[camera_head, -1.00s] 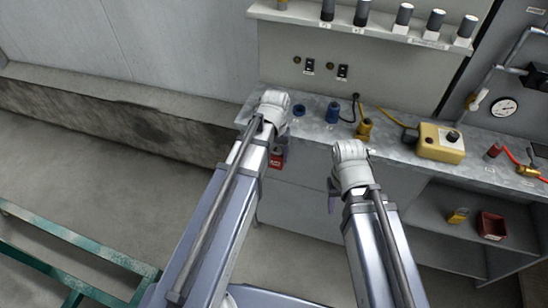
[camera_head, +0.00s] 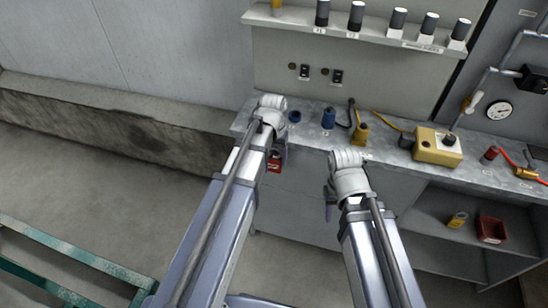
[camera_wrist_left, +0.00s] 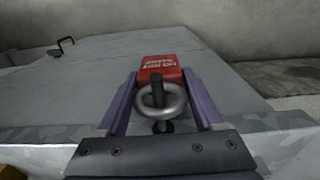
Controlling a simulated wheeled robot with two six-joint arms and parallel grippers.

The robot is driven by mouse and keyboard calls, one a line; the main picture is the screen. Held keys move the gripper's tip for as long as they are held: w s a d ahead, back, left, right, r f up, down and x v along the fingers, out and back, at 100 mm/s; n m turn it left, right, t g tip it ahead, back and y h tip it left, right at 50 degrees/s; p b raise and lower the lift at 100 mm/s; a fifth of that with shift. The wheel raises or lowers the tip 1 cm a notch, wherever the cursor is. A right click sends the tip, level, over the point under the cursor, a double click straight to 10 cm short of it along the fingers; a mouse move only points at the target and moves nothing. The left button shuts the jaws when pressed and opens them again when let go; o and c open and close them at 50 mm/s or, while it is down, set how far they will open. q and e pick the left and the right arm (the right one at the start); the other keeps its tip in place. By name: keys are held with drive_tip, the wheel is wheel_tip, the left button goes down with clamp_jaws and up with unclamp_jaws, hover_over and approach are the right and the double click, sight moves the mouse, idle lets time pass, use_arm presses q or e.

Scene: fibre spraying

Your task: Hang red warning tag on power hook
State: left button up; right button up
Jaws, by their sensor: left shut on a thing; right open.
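My left gripper (camera_wrist_left: 161,105) is shut on the red tag (camera_wrist_left: 158,68), which has white lettering. A grey metal ring (camera_wrist_left: 143,106) sits between the purple fingers, with a dark upright peg at its middle; I cannot tell what the peg belongs to. In the head view the red tag (camera_head: 273,166) shows low beside my left wrist, near the bench's front edge. My right gripper (camera_head: 329,203) is open and mostly hidden by its own wrist, in front of the bench. A dark hook-like piece (camera_wrist_left: 66,45) shows at the upper left of the left wrist view; I cannot tell if it is the power hook.
The grey bench (camera_head: 310,133) carries blue pieces (camera_head: 328,117), a yellow fitting (camera_head: 361,132), and a yellow box (camera_head: 437,146) with a knob. Two switches (camera_head: 337,76) are on the back panel. A red bin (camera_head: 491,229) stands on the lower shelf. Open floor lies to the left.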

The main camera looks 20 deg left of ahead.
sight(274, 148)
use_arm(q)
drive_tip(key=o, duration=1.6)
drive_tip(key=shift+r, duration=0.1)
wheel_tip(274, 148, up, 8)
drive_tip(key=p, duration=0.8)
drive_tip(key=shift+s, duration=0.15)
drive_tip(key=shift+f, duration=0.2)
